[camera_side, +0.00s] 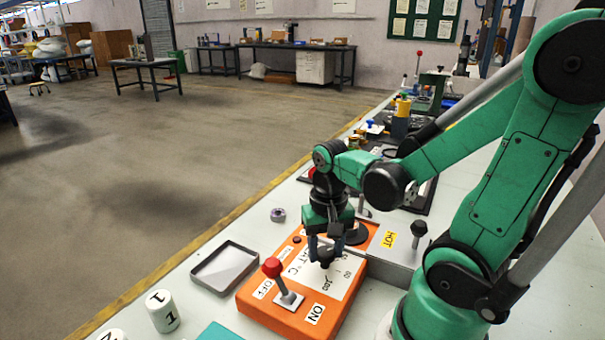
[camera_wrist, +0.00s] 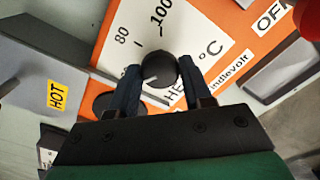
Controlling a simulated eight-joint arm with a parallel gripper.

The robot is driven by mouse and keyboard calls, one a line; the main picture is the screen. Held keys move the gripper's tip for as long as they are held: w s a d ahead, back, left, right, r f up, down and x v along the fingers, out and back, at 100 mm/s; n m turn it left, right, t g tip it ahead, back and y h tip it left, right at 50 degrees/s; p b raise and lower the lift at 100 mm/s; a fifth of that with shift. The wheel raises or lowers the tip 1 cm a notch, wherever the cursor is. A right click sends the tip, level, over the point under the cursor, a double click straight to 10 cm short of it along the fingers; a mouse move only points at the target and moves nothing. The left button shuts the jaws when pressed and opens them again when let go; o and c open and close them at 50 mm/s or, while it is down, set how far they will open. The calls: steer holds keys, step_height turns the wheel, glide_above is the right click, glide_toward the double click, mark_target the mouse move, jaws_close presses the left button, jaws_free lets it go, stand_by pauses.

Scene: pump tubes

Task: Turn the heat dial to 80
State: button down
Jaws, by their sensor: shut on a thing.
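My gripper (camera_side: 325,245) points down over the orange control box (camera_side: 262,305), with its two blue fingers around the dark round knob of the heat dial (camera_side: 326,258). In the wrist view my gripper (camera_wrist: 160,76) is shut on the heat dial (camera_wrist: 159,68), one finger on each side. The dial stands on a white scale plate (camera_wrist: 187,38) printed with 80, 100 and °C. The marks 80 and 100 lie beyond the knob, up and to the left in the wrist view. Fingers and knob cover part of the scale. I cannot make out where the dial points.
A red-knobbed lever (camera_side: 272,267) rises from the box between OFF and ON labels. A grey unit with a HOT label (camera_side: 389,239) and a black-knobbed lever (camera_side: 419,229) stands to the right. A shallow grey tray (camera_side: 225,267) and a white numbered cylinder (camera_side: 162,311) lie left.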

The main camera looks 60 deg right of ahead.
mark_target(326, 251)
steer(key=m, duration=0.6)
steer(key=shift+m, duration=2.7)
steer(key=shift+c, duration=1.9)
jaws_free()
steer(key=shift+r, duration=2.8)
